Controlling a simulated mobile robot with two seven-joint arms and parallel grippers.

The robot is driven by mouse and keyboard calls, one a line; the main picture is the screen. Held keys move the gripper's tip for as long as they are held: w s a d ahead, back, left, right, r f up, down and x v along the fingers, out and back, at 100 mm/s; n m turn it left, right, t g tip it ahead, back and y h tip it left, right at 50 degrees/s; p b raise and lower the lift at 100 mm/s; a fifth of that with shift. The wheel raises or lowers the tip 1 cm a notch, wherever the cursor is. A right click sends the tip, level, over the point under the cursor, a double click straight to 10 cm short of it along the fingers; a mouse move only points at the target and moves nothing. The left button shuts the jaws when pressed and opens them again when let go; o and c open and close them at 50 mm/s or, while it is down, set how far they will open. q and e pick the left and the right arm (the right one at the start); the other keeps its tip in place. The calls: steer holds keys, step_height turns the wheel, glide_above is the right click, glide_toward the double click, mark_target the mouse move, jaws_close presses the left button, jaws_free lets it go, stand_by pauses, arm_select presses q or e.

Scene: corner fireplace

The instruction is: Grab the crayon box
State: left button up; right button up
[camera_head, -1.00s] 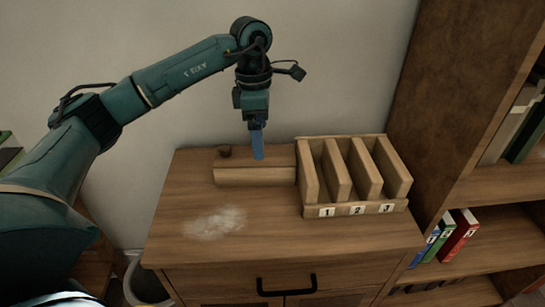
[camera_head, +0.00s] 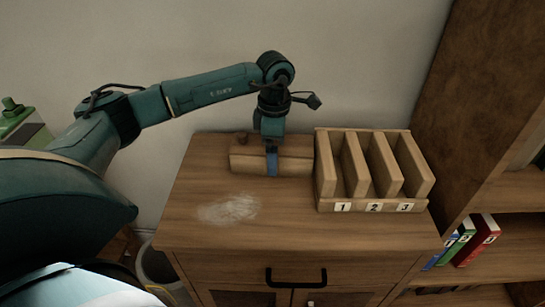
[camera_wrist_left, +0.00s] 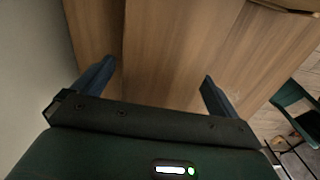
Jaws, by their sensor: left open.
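A long, low wooden box (camera_head: 245,161) lies at the back of the wooden cabinet top, with a small dark round knob at its left end. It is the likeliest crayon box; no label or crayons show. My left gripper (camera_head: 272,172) points down at it, and one blue finger shows in front of its front face. The other finger is hidden in the head view. In the left wrist view the left gripper (camera_wrist_left: 158,85) is open, with wood-coloured surfaces beyond and between its fingers. I cannot tell whether the fingers touch the box. My right gripper is not in view.
A wooden rack (camera_head: 372,207) with slots numbered 1, 2 and 3 stands just right of the box. A pale powdery patch (camera_head: 229,208) marks the cabinet top (camera_head: 290,228), whose front is clear. A bookshelf (camera_head: 480,110) stands at right, a wall behind.

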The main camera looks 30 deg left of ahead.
arm_select(q)
step_height(320, 180, down, 2)
steer(key=shift+f, duration=0.1)
steer(key=c, duration=1.1)
